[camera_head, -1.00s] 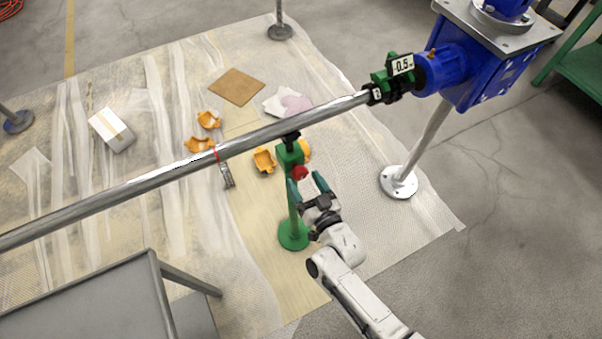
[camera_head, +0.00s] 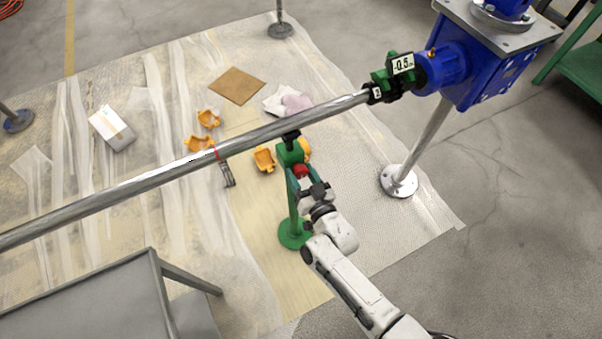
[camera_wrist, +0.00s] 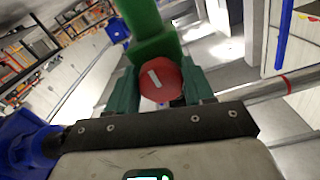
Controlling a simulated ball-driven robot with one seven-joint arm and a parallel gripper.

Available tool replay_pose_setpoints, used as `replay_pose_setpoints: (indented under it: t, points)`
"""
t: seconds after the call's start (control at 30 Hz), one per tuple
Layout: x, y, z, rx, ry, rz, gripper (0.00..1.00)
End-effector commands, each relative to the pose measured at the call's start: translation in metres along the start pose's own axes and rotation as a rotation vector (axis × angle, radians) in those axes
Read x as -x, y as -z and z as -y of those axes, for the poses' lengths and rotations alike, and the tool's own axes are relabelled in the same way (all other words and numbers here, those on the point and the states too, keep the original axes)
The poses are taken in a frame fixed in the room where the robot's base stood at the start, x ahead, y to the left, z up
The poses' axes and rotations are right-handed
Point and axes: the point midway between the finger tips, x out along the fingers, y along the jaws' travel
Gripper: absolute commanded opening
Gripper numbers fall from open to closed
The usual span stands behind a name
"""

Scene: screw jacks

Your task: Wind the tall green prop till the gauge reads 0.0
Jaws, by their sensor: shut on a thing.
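The tall green prop (camera_head: 295,215) stands upright on a round green base, its dark top under the long shiny pipe (camera_head: 130,187). Its red knob (camera_head: 301,170) is on the side of the green head. My gripper (camera_head: 303,177) reaches it from the front and is shut on the knob. In the wrist view the knob (camera_wrist: 160,78), with a white mark, sits between the two green fingers. The gauge (camera_head: 403,64), on a green and black clamp at the pipe's right end, reads about -0.5.
A blue machine (camera_head: 480,75) on a post stands at the right. A grey cart (camera_head: 100,300) is at the lower left. Orange parts (camera_head: 208,118), a brown sheet (camera_head: 237,86) and a white box (camera_head: 112,128) lie on the floor sheeting. The floor at right front is clear.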

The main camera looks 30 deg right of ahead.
Motion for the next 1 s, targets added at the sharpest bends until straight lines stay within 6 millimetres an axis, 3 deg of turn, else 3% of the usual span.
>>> replay_pose_setpoints:
  t: [0.13, 0.63, 0.67, 0.87, 1.0]
  points:
    - [0.0001, 0.0000, -0.0001, 0.000, 0.000, 0.000, 0.22]
    - [0.0004, -0.0005, 0.0006, -0.107, 0.000, 0.001, 0.21]
    - [0.0004, -0.0006, 0.0006, -0.106, 0.000, 0.002, 0.53]
    - [0.0003, -0.0004, 0.0004, -0.106, 0.000, 0.001, 0.72]
    - [0.0002, -0.0002, 0.0004, -0.105, 0.000, 0.001, 0.74]
